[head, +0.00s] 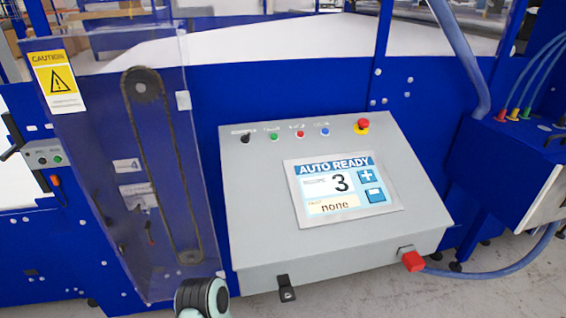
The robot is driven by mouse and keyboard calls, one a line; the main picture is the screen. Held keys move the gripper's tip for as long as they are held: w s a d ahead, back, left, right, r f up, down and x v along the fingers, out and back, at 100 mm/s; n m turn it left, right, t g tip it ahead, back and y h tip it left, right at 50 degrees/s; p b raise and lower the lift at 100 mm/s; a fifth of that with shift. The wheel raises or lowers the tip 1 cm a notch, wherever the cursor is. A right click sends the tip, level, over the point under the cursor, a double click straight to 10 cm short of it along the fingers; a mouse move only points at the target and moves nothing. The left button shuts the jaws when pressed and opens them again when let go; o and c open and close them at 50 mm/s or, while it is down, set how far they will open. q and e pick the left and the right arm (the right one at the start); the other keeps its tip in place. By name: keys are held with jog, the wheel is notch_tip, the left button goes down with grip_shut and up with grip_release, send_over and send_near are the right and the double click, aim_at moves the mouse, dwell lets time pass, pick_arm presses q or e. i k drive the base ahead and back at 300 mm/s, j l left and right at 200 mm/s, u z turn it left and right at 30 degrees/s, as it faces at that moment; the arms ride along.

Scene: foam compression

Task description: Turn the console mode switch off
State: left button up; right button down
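The grey sloped console (255,215) stands in the middle of the head view. A small black knob (245,138) sits at the left end of its top row, under a label too small to read with certainty; it looks like the mode switch. I cannot tell its exact setting. The console screen (342,186) reads "AUTO READY", a large 3, and "none". A dark rounded part with a pale edge, apparently of my arm, shows at the bottom edge, below the console's left corner. Neither gripper's fingers are visible.
Right of the knob are green (274,136), red (299,133) and blue (324,131) buttons and a red emergency stop (361,126). A red part (412,261) and a black latch (286,288) stick out at the front. A clear guard (110,200) stands left.

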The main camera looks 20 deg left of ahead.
aim_at(245, 139)
jog(key=k+j+u, duration=0.1)
jog(key=j+u, duration=0.25)
jog(key=j, duration=0.55)
jog(key=j+u, duration=0.3)
jog(key=j, duration=0.6)
